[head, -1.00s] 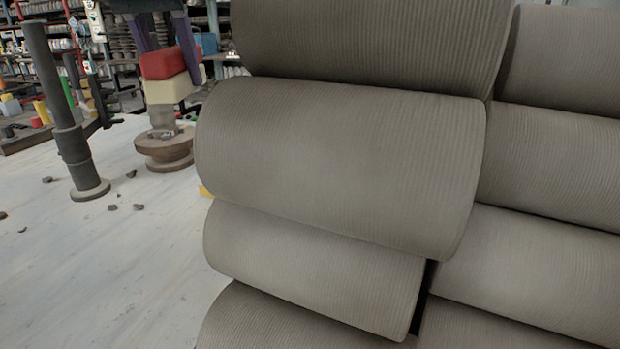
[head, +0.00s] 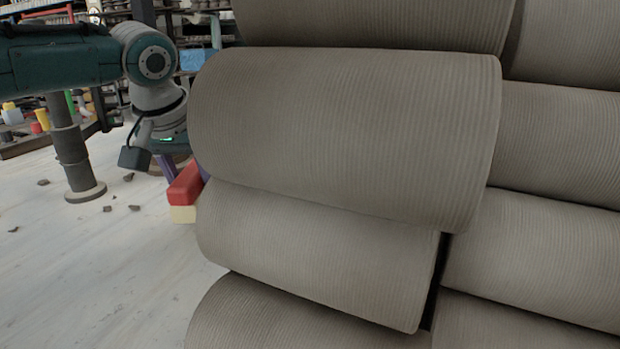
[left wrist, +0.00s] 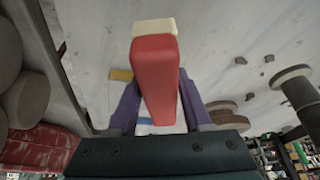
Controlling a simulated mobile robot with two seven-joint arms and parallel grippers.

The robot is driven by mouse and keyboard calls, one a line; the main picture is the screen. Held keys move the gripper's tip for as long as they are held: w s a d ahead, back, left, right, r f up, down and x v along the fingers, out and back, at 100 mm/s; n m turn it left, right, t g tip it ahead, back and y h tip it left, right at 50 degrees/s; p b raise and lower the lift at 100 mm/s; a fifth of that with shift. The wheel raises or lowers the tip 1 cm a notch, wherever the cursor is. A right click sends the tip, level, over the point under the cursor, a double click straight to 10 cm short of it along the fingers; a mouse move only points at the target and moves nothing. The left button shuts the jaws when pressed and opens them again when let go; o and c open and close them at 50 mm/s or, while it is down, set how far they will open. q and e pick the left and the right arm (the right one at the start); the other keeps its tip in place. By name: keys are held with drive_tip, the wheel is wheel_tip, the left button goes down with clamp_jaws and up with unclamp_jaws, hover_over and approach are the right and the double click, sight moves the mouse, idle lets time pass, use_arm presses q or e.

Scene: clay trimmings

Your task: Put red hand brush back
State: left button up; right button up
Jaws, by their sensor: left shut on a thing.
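The red hand brush (head: 184,186) has a red body with a cream bristle block below it. My left gripper (head: 185,172) holds it between purple fingers, in the air just left of the clay rolls. The rolls hide its right part in the head view. In the left wrist view the brush (left wrist: 154,75) stands out between the two purple fingers (left wrist: 155,100), its cream end farthest from the gripper. No place where the brush belongs can be made out. My right gripper is not in view.
A stack of large grey ribbed rolls (head: 340,135) fills the middle and right, very close. A dark post (head: 72,150) stands on the pale floor (head: 90,270) at left, with dark crumbs (head: 134,208) near it. The floor at lower left is clear.

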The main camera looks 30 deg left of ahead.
use_arm(q)
drive_tip(key=shift+f, duration=0.5)
drive_tip(key=o, duration=1.2)
drive_tip(key=p+v, duration=0.1)
drive_tip(key=v, duration=0.3)
drive_tip(key=p+v, duration=0.1)
drive_tip(key=v, duration=0.3)
drive_tip(key=p+v, duration=0.1)
drive_tip(key=v, duration=0.4)
drive_tip(key=shift+w+a+r, duration=0.1)
drive_tip(key=shift+w, duration=0.2)
